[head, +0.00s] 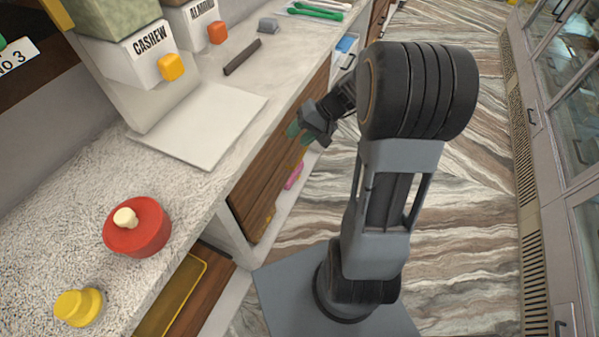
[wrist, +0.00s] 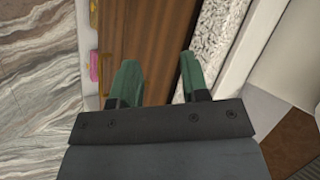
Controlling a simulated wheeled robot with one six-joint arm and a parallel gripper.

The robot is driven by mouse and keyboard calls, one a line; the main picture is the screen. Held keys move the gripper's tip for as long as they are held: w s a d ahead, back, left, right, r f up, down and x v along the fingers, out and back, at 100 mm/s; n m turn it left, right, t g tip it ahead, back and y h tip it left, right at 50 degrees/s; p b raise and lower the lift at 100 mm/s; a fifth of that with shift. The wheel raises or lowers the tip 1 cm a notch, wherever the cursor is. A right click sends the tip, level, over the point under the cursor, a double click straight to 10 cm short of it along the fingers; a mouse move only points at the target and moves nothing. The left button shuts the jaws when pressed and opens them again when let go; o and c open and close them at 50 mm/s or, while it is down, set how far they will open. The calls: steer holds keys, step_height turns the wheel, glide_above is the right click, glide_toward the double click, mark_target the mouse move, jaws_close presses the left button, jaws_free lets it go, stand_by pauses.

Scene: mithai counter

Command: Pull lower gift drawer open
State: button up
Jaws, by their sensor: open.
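My gripper (head: 300,136) has green fingers and is open beside the counter's front, close to a brown wooden front panel (head: 285,150). In the wrist view my gripper (wrist: 158,75) is open and empty, its fingertips over or near that wooden panel (wrist: 150,30). I cannot tell whether they touch it. No handle shows between the fingers. I cannot tell for sure which front is the lower gift drawer.
On the speckled counter are a red lidded pot (head: 138,230), a yellow knob-shaped piece (head: 80,306), a white sheet (head: 205,125) and a cashew dispenser (head: 150,55). A blue item (head: 346,44) shows at another front. The marbled floor (head: 470,190) to the right is clear.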

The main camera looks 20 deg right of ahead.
steer(key=w+d+f+m+t+y+b, duration=0.2)
steer(key=w+d+f+b, duration=0.15)
steer(key=f, duration=0.55)
steer(key=w+d+f+m+t+y+b, duration=0.15)
steer(key=d+f+b, duration=0.3)
steer(key=f, duration=0.55)
steer(key=m+t+h+b, duration=0.1)
steer(key=m+t+b, duration=0.2)
steer(key=t+b, duration=0.25)
glide_toward(300, 157)
steer(key=x, duration=1)
steer(key=shift+a+f, duration=0.1)
steer(key=shift+f, duration=0.3)
jaws_close()
